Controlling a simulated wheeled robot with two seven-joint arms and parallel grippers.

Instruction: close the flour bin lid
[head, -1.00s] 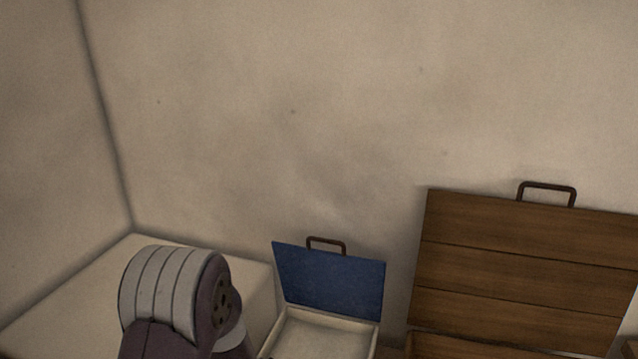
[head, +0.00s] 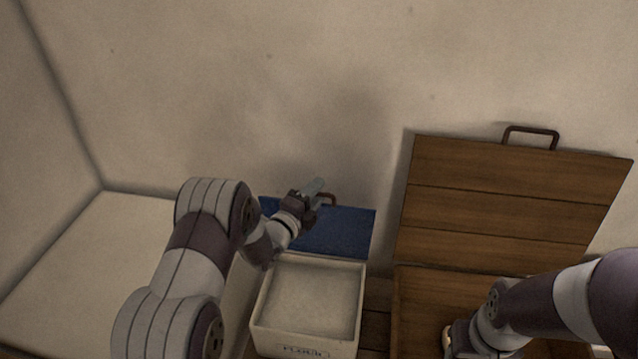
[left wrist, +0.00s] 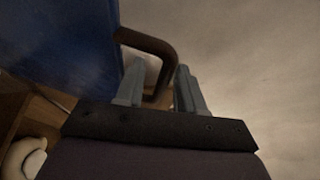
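The flour bin (head: 258,312) is a cream box with a label on its front and pale flour inside. Its blue lid (head: 345,232) stands raised at the back, against the wall. The lid also shows in the left wrist view (left wrist: 60,45). My left gripper (head: 316,188) is at the lid's top edge by the brown handle (head: 331,199). In the left wrist view its fingers (left wrist: 158,88) are apart, with the handle (left wrist: 150,42) reaching between them and gaps beside it. My right gripper (head: 455,338) shows only partly at the bottom right; its fingers are unclear.
A larger wooden chest (head: 430,290) with a raised plank lid (head: 510,205) stands to the right, under my right arm. A pale surface (head: 90,265) lies to the left. The wall is close behind the lids.

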